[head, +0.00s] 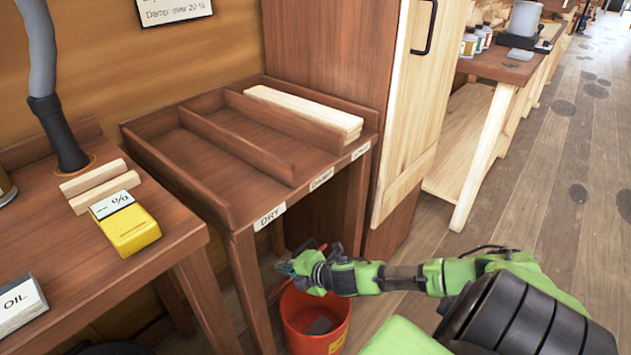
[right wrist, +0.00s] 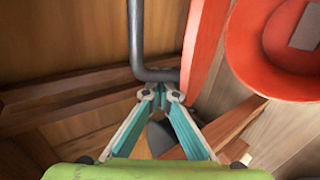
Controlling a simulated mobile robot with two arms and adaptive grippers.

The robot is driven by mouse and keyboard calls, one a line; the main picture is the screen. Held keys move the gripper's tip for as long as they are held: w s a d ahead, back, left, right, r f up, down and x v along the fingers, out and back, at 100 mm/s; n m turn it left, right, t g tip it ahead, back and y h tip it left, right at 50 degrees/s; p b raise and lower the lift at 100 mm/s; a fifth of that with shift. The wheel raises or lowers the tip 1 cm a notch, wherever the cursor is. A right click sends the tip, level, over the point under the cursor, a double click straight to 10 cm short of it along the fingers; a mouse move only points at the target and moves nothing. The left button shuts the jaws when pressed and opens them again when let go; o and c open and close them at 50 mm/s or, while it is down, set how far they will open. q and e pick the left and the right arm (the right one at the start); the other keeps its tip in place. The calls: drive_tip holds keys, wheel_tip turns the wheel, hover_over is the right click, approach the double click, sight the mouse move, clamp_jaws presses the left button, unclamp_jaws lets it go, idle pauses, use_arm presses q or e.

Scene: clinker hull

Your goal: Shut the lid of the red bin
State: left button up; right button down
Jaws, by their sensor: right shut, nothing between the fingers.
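The red bin (head: 333,340) stands on the floor below the right end of the sorting table; its round mouth is uncovered, with a grey piece inside. In the right wrist view the bin (right wrist: 243,62) is at the upper right. A red panel beside it, seen nearly edge-on, looks like the raised lid (right wrist: 203,48). In the head view only thin red edges show near my gripper. My right gripper (head: 287,267) is shut and empty above the bin's back left side. Its fingertips (right wrist: 161,92) meet near the panel, apart from it as far as I can tell. My left gripper is not in view.
The sorting table (head: 240,215) with labelled bays stands just left of the bin. Another bench (head: 150,265) with a yellow meter (head: 130,232) is at the left. A dark bent bar (right wrist: 137,40) passes close to my fingertips. Open floor (head: 500,220) lies to the right.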

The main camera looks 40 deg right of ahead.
drive_tip(key=shift+s+a, duration=0.15)
drive_tip(key=shift+s, duration=0.7)
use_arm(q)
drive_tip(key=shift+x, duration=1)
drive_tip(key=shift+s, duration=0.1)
use_arm(e)
drive_tip(key=shift+f, duration=0.1)
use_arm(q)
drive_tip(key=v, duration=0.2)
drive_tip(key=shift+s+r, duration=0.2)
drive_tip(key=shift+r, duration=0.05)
use_arm(e)
drive_tip(key=s+f, duration=0.3)
drive_tip(key=s, duration=0.3)
drive_tip(key=shift+d+f, duration=0.25)
drive_tip(key=shift+d, duration=0.1)
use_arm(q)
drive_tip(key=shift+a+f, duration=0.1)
use_arm(e)
drive_tip(key=shift+f, duration=0.1)
